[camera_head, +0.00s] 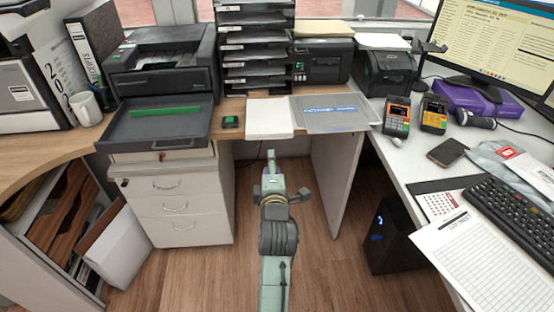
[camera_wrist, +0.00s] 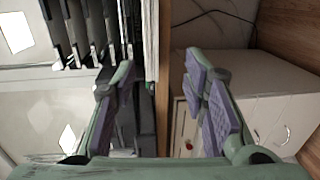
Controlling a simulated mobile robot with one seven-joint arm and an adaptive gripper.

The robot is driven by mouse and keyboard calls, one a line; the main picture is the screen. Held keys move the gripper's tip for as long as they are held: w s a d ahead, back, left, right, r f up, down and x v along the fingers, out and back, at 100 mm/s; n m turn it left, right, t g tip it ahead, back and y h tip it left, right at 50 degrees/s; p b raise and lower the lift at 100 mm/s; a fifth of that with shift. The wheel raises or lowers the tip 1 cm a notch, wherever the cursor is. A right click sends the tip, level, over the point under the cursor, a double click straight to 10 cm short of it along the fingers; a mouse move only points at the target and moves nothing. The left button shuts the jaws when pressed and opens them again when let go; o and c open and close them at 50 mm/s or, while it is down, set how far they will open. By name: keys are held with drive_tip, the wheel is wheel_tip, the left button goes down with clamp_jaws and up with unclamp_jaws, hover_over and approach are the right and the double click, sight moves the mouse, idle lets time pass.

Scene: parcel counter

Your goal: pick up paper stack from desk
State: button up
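The paper stack (camera_head: 269,118) is a flat white pile on the front edge of the wooden desk (camera_head: 232,105), left of a grey folder in the head view. My gripper (camera_head: 271,162) is in front of and below this desk edge, just short of the stack and apart from it. In the wrist view, my gripper (camera_wrist: 158,64) is open, with two purple-padded fingers apart and nothing held. The brown desk edge (camera_wrist: 166,80) runs upright between them in that turned picture. A thin pale layered strip beside that edge may be the stack; I cannot tell.
A grey folder (camera_head: 330,113) lies right of the stack. A printer tray (camera_head: 155,120) juts out at the left, and black letter trays (camera_head: 257,45) stand behind. A drawer cabinet (camera_head: 174,200) and a desk side panel (camera_head: 338,170) flank the open floor.

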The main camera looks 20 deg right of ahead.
sight(269, 135)
drive_tip(key=shift+r+b+x, duration=0.1)
drive_tip(key=shift+r+x, duration=0.15)
drive_tip(key=shift+x, duration=1.9)
drive_tip(key=shift+r+b+x, duration=0.15)
drive_tip(key=shift+r+x, duration=0.1)
drive_tip(key=shift+x, duration=1.9)
drive_tip(key=shift+r+b+x, duration=0.1)
drive_tip(key=shift+r+x, duration=0.15)
drive_tip(key=shift+x, duration=1.9)
drive_tip(key=shift+w, duration=0.1)
drive_tip(key=c, duration=0.9)
drive_tip(key=shift+r, duration=0.25)
clamp_jaws()
